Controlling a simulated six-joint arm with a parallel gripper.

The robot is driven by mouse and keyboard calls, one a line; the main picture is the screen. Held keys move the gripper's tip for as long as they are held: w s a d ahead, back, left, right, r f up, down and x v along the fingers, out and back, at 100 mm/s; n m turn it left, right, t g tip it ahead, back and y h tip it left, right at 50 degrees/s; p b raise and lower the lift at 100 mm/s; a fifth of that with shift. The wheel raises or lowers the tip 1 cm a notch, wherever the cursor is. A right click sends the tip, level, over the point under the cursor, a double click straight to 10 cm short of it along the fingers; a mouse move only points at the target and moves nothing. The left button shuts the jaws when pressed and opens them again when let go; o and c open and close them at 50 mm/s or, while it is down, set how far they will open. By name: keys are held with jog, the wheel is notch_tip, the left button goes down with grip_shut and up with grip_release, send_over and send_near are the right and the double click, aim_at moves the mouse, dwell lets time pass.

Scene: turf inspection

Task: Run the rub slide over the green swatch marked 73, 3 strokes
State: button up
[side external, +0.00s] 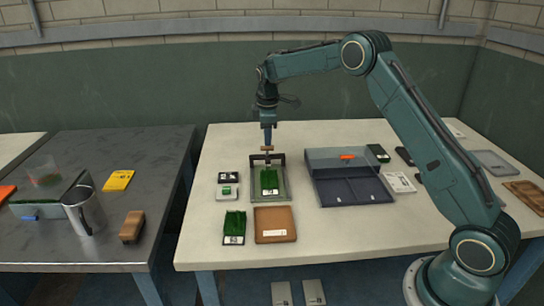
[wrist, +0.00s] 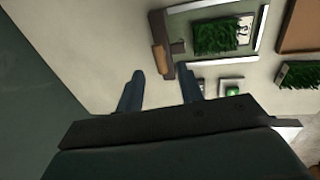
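A green turf swatch (side external: 269,179) with a white label lies in a grey frame (side external: 284,190); it also shows in the wrist view (wrist: 221,38). The rub slide (side external: 281,159), a dark bar with a wooden handle, stands at the frame's far end. In the wrist view the slide (wrist: 160,28) has its tan handle just beyond my fingertips. My gripper (side external: 267,143) is above the handle, pointing down. Its fingers (wrist: 160,80) are apart with nothing between them.
A second green swatch (side external: 234,224) and a brown tray (side external: 274,209) lie in front of the frame. Small boxes (side external: 228,177) sit left of it. A dark divided case (side external: 350,192) with a clear lid stands close on the right. A metal table (side external: 120,170) is at left.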

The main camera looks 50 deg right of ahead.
aim_at(267, 156)
jog(key=shift+w+d+f, duration=0.15)
jog(key=shift+f, duration=0.8)
jog(key=shift+w+d+f, duration=0.1)
jog(key=shift+f, duration=0.85)
grip_shut()
